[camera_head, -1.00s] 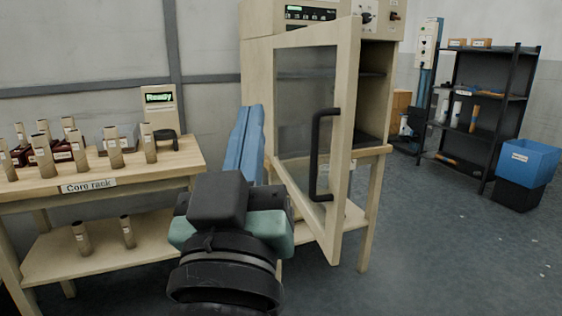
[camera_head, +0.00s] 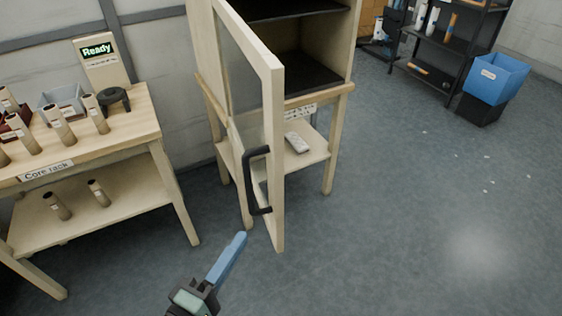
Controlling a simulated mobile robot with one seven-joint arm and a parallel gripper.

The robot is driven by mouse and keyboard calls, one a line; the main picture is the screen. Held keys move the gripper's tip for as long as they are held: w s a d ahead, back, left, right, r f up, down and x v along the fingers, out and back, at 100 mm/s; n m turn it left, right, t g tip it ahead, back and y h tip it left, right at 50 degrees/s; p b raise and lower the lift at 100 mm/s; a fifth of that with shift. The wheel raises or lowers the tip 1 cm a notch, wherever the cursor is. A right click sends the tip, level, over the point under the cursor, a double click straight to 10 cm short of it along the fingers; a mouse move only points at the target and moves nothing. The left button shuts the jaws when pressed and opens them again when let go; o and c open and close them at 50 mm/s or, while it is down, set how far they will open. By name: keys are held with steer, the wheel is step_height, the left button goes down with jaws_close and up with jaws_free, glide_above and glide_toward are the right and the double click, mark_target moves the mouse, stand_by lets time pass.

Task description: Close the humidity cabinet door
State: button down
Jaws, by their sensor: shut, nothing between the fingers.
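The humidity cabinet (camera_head: 345,50) stands on a wooden stand, its upper part cut off by the picture's top edge. Its door (camera_head: 276,130), a cream frame with a glass pane, hangs open and juts out towards me, seen nearly edge-on. The black handle (camera_head: 250,182) is on the door's outer face, on the left side in this view. The dark interior of the cabinet shows to the right of the door. My gripper (camera_head: 238,240) is shut and empty, its blue fingers together. It appears below and left of the handle, apart from it.
A core rack table (camera_head: 130,122) with several tubes and a "Ready" display (camera_head: 97,50) is at left. The cabinet's stand (camera_head: 330,150) has a lower shelf. A blue bin (camera_head: 495,78) and dark shelving (camera_head: 445,45) are at back right. Floor at right is clear.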

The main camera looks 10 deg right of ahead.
mark_target(273, 190)
steer(key=x, duration=0.5)
steer(key=p+x, duration=0.1)
steer(key=x, duration=0.2)
steer(key=shift+d+r, duration=0.1)
steer(key=shift+r, duration=0.2)
steer(key=shift+w+d, duration=0.3)
steer(key=shift+w, duration=0.2)
steer(key=shift+d, duration=0.1)
